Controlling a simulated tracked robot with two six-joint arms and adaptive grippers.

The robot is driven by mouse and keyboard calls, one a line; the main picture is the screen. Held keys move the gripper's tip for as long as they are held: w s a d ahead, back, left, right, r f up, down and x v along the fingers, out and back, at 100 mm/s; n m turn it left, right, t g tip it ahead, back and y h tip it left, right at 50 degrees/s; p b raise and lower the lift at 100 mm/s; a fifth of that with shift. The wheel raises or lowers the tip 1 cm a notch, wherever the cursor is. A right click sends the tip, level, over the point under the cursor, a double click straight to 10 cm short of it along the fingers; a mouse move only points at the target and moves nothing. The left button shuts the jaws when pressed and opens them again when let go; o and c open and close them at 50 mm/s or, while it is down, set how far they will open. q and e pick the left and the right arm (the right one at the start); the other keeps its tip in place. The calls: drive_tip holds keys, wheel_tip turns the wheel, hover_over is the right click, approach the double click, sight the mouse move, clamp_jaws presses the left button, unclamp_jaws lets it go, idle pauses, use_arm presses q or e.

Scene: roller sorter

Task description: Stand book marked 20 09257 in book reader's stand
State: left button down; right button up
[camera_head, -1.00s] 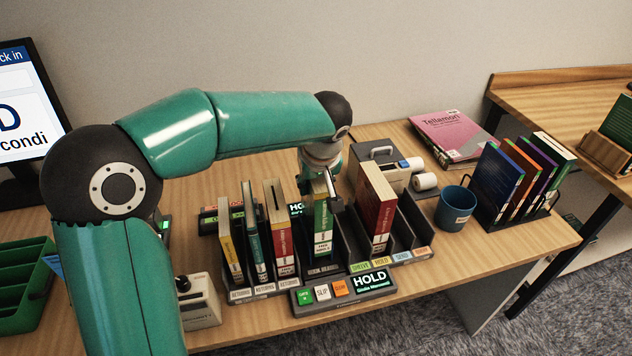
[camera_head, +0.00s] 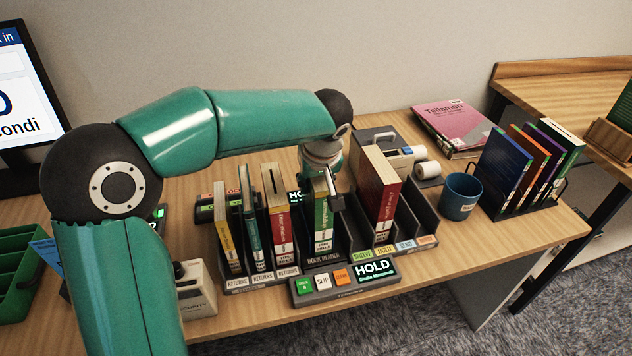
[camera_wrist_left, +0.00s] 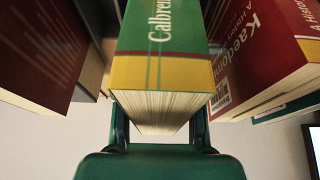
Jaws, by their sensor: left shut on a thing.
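A green book with a yellow band (camera_head: 322,212) stands upright in the slot of the stand labelled BOOK READER (camera_head: 324,259). My left gripper (camera_head: 334,200) is shut on its upper end from above. In the left wrist view the same green book (camera_wrist_left: 160,72), with part of a title "Calbre...", sits between the fingers (camera_wrist_left: 158,135). I cannot read a number 20 09257 on it. Whether its bottom rests fully on the slot floor is hidden. My right gripper is not in view.
Several books, including a red one (camera_head: 278,225), stand in the RETURNS slots left of the green book. A thick dark red book (camera_head: 383,200) stands to the right. A HOLD display (camera_head: 373,268) is in front. A blue mug (camera_head: 459,197) and a book rack (camera_head: 535,203) stand farther right.

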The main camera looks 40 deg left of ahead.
use_arm(q)
drive_tip(key=shift+f+b, duration=0.45)
drive_tip(key=shift+b, duration=0.05)
drive_tip(key=c, duration=0.6)
unclamp_jaws()
drive_tip(key=v, duration=1.2)
drive_tip(key=shift+d, duration=0.1)
